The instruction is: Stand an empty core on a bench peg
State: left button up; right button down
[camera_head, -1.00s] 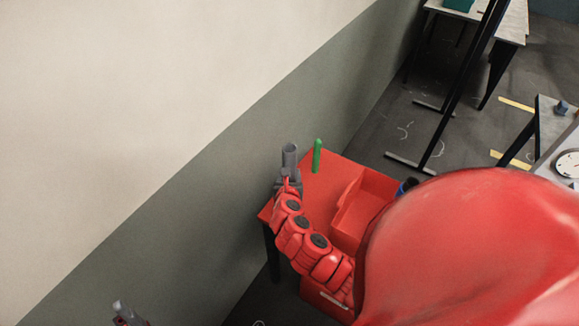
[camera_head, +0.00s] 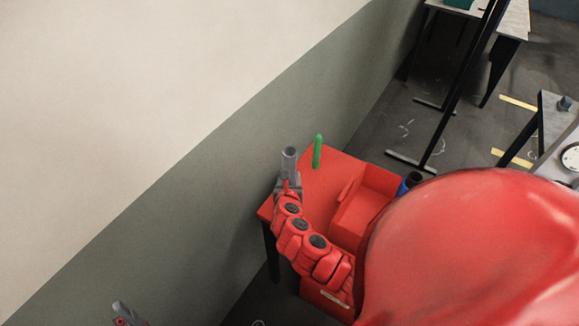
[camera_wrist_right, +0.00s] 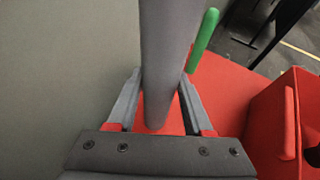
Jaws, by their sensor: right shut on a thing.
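The empty core is a plain grey tube (camera_head: 289,158), held upright with its open top showing. My right gripper (camera_head: 287,184) is shut on it, and the core also runs between the fingers in the right wrist view (camera_wrist_right: 168,50). A green peg (camera_head: 317,152) stands upright on the red bench (camera_head: 318,187); it also shows in the wrist view (camera_wrist_right: 204,40). The core is apart from the peg, to its left. The core's lower end is partly hidden by the gripper. My left gripper (camera_head: 122,312) is at the bottom left edge, too small to read.
A red open bin (camera_head: 362,212) sits on the bench right of the peg, with a dark blue-sided cylinder (camera_head: 411,181) beyond it. A wall (camera_head: 200,210) runs close along the bench's left side. My red arm hides the bench's right part.

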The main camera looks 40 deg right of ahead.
dwell(0.4)
jog(key=shift+f, duration=0.2)
jog(key=shift+f, duration=0.25)
jog(key=shift+c, duration=1.1)
grip_release()
jog(key=shift+a, duration=0.1)
jog(key=p+v, duration=0.4)
jog(key=v, duration=1.3)
jog(key=shift+s, duration=0.15)
